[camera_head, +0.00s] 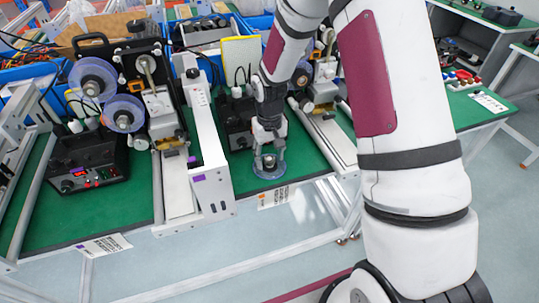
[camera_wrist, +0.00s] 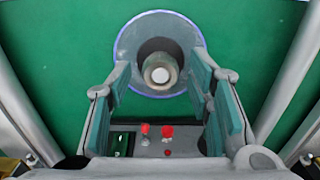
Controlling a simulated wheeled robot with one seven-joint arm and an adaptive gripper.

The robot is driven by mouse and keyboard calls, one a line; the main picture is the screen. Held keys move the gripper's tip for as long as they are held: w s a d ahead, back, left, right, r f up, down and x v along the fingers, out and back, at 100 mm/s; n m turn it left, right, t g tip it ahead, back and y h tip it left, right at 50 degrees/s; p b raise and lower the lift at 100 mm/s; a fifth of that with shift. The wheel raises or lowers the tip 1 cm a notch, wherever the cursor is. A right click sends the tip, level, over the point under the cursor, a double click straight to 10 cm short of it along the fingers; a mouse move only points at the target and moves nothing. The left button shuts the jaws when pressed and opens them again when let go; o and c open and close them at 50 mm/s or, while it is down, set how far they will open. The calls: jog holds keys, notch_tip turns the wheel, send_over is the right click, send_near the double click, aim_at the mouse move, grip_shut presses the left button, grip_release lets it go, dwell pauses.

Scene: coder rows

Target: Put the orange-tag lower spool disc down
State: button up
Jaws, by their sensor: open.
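The spool disc (camera_head: 268,172) lies flat on the green mat near the front edge of the table, by a label with an orange mark (camera_head: 264,198). In the wrist view the disc (camera_wrist: 130,45) is a grey ring with a bluish rim and a raised round hub (camera_wrist: 160,73) in its middle. My gripper (camera_head: 268,157) points down over the disc. In the wrist view my gripper (camera_wrist: 160,82) is open, with one finger on each side of the hub. Gaps show between the fingers and the hub. The disc's near edge is partly hidden.
A black control box with red buttons (camera_wrist: 155,143) sits close to the disc. A white frame post (camera_head: 210,150) stands to the left. Further left is another station with two purple-rimmed spools (camera_head: 123,113). Bare green mat (camera_head: 300,160) lies right of the disc.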

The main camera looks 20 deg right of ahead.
aim_at(270, 158)
jog(key=shift+r, duration=0.15)
notch_tip(270, 158, up, 12)
jog(key=s+r+t, duration=0.2)
jog(key=s+r, duration=0.8)
jog(key=r, duration=0.4)
jog(key=s+r+t, duration=0.3)
jog(key=s+r, duration=0.1)
jog(key=s, duration=1.2)
jog(key=shift+d+b, duration=0.15)
jog(key=shift+b, duration=0.25)
